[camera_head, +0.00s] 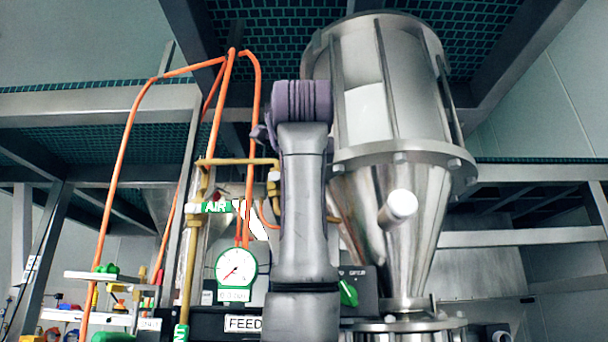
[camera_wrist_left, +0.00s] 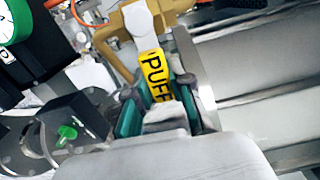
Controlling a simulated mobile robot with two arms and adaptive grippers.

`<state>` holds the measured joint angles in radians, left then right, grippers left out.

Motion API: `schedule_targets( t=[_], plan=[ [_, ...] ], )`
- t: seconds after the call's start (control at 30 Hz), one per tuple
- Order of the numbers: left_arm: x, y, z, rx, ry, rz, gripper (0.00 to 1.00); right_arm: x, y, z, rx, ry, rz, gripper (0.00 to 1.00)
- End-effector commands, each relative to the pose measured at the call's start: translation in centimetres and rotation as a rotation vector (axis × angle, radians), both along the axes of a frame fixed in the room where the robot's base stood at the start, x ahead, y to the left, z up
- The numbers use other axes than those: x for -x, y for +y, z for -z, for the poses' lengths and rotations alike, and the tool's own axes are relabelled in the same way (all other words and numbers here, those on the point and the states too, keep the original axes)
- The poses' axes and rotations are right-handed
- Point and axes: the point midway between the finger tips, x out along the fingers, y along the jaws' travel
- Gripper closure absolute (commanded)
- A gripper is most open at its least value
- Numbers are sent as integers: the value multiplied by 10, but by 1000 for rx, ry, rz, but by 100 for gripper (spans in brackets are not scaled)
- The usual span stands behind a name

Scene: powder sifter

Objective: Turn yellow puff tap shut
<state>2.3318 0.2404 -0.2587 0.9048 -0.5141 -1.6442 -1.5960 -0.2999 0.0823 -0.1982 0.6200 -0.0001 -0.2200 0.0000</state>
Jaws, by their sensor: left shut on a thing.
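The yellow puff tap handle (camera_wrist_left: 153,68), with black PUFF lettering, shows in the left wrist view below a tan pipe fitting (camera_wrist_left: 128,30). My left gripper (camera_wrist_left: 160,103) has its teal-lined fingers on either side of the handle and is shut on it. The handle's lower end lies between the fingers. In the head view my left arm stands upright in the middle and hides the tap and the gripper's fingers. My right gripper is in neither view.
A steel hopper (camera_head: 385,90) stands close to the right of my arm. A dial gauge (camera_head: 236,268), a brass pipe with a green AIR tag (camera_head: 216,207) and orange hoses (camera_head: 125,160) are on the left. A control box has a green knob (camera_head: 349,292).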

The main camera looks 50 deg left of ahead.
Motion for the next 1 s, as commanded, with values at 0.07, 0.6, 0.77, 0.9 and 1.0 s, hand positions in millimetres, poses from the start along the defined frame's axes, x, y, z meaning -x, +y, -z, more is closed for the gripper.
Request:
schedule_targets(
  t=[0.07,0.6,0.77,0.9,1.0],
  plan=[
    [0,1,-1,-6,0,-2,69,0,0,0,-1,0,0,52],
    [8,-9,-1,-4,-2,-1,52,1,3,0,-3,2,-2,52],
    [28,-33,-1,-5,-5,-1,52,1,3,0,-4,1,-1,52],
    [48,-56,-1,-4,-2,-1,52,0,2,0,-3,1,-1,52],
    [60,-70,-1,-4,-2,0,52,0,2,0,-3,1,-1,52]
  ],
)
